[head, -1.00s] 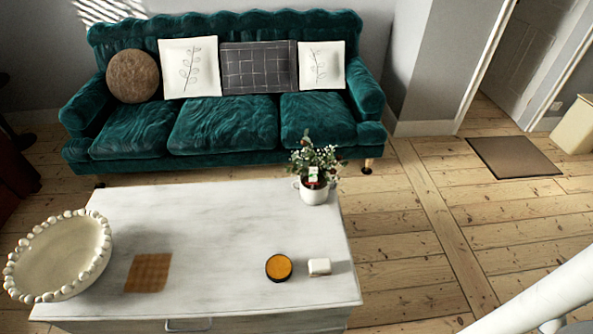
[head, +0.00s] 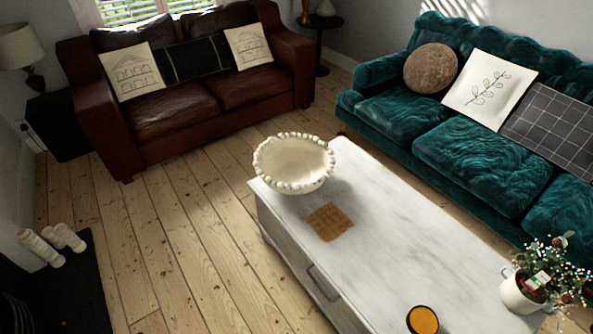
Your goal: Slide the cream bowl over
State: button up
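The cream bowl (head: 293,165) has a beaded rim and stands upright at the far left end of the white table (head: 375,225). It looks empty, and its left side reaches close to the table's end edge. A brown woven square (head: 329,221) lies flat on the table just in front of the bowl, apart from it or nearly touching; I cannot tell exactly. My gripper is not in view.
An orange-topped round thing (head: 422,320) and a potted plant (head: 527,290) stand on the table's near right part. A green sofa (head: 470,140) runs along the right, a brown leather sofa (head: 190,95) stands behind. Bare floorboards (head: 190,240) lie left of the table.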

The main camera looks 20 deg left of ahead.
aim_at(294, 164)
jog(key=i+j+u, duration=0.35)
jog(key=i+j, duration=0.15)
jog(key=j, duration=0.15)
jog(key=i+j+u, duration=0.4)
jog(key=i+j, duration=0.15)
jog(key=i+j+u, duration=0.35)
jog(key=i, duration=0.25)
